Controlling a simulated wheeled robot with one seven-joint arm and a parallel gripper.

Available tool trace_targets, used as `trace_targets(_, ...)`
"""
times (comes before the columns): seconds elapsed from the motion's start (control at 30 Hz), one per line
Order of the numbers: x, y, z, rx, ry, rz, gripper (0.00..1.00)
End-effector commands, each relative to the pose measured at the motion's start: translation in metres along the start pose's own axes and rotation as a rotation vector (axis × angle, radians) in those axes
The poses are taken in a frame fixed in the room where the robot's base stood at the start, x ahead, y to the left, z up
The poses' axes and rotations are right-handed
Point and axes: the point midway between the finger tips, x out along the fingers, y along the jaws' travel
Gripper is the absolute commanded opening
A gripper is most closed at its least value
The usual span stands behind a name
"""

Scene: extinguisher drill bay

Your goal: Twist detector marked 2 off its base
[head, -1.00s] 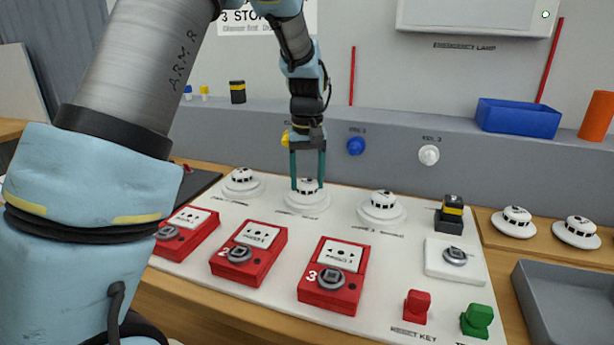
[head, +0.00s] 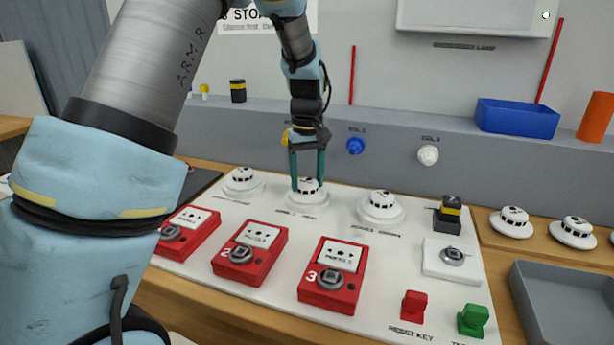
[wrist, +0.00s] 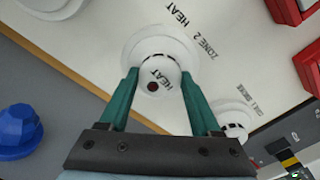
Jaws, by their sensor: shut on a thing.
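The zone 2 detector (head: 308,184) is a white round head on a wider white base (head: 306,200), in the middle of the row of three on the white panel. In the wrist view the detector (wrist: 154,66) reads HEAT and has a dark red dot; ZONE 2 HEAT is printed beside its base (wrist: 135,46). My gripper (head: 307,184) comes down from above, its two green fingers shut on opposite sides of the head. The detector looks seated over its base; I cannot tell whether there is a gap.
Similar detectors sit left (head: 243,176) and right (head: 381,203) of it. Red call points (head: 250,250) stand in front. Two loose detectors (head: 512,220) lie right, by a grey tray (head: 560,318). A blue knob (head: 356,145) is on the ledge behind.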

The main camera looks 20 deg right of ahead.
Motion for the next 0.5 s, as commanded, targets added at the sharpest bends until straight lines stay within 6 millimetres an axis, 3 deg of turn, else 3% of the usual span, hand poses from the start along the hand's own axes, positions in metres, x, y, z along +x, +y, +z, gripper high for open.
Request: trace_targets(0.5,-0.0015,-0.0001,-0.0001,-0.049,0.001,-0.001,0.04)
